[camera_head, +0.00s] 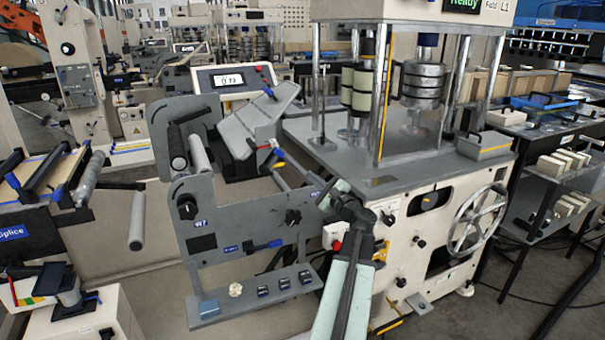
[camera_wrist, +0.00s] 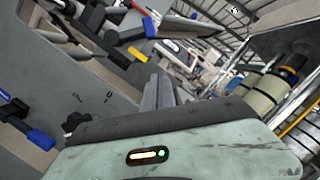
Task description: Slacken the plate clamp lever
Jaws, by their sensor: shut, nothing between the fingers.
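The frames do not label the plate clamp lever, so I cannot tell for certain which handle it is. A blue-tipped lever (camera_head: 264,245) lies nearly level low on the front of the grey unwind panel (camera_head: 222,220). Another small lever with red, yellow and blue parts (camera_head: 274,152) sits higher, by the tilted grey plate (camera_head: 255,120). In the wrist view a blue-ended lever (camera_wrist: 150,27) is above my gripper, and another blue-tipped handle (camera_wrist: 40,139) is at the left. My gripper (camera_wrist: 158,92) is shut and empty, apart from both.
A black knob (camera_head: 293,217) sticks out of the panel right of the blue-tipped lever. A grey ledge (camera_head: 255,295) with several small blocks juts out below. The cream press (camera_head: 430,225) with its handwheel (camera_head: 478,219) stands close at the right.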

